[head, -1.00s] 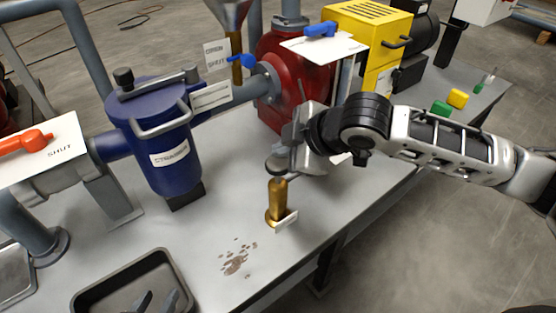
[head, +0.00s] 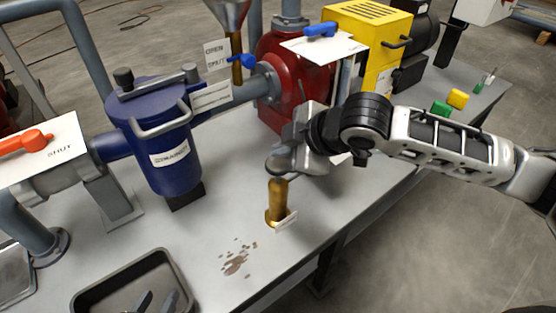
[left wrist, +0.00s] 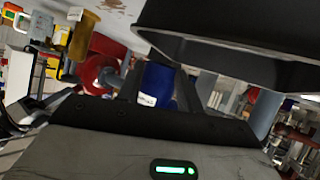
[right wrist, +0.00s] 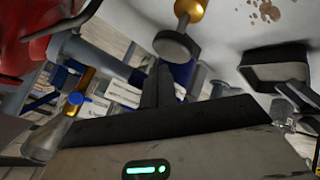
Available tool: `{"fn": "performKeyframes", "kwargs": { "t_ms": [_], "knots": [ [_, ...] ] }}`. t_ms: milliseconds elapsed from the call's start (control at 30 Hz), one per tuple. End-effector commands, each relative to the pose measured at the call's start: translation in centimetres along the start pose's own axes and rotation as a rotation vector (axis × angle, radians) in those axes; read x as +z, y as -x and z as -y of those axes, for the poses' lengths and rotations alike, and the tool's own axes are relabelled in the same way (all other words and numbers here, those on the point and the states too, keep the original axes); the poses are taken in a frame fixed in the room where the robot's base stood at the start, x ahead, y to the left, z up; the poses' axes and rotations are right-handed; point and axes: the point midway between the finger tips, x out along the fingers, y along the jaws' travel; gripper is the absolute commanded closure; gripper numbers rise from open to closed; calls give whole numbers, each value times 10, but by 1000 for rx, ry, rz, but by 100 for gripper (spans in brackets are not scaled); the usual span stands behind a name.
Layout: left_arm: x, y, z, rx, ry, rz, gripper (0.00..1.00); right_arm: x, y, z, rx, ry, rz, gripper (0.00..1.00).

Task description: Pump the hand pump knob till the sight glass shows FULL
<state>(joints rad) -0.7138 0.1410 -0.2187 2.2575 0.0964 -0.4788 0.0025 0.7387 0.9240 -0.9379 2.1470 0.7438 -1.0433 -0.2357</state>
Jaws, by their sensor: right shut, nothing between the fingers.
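The hand pump (head: 277,203) is an upright brass cylinder with a round grey knob (head: 274,166) on top, near the front of the bench. My right gripper (head: 285,154) is shut and empty, right at the knob; contact is unclear. In the right wrist view, the knob (right wrist: 176,45) hangs from the brass body (right wrist: 188,9), just beyond the shut fingers (right wrist: 160,85). I cannot make out a sight glass reading.
The bench holds a blue strainer (head: 165,155), a red pump casing (head: 268,52), a yellow box (head: 368,25) and a dark tray (head: 103,287). Brown spots (head: 238,259) mark the bench before the pump. Small green (head: 441,108) and yellow (head: 457,98) blocks lie at right.

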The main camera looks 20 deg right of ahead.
Motion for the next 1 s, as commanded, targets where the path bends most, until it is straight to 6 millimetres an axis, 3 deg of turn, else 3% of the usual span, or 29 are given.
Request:
{"fn": "performKeyframes", "kwargs": {
  "t_ms": [1000],
  "knots": [
    [-2,2,0,0,0,1,64,4,-6,4,0,0,0,100]
  ]
}}
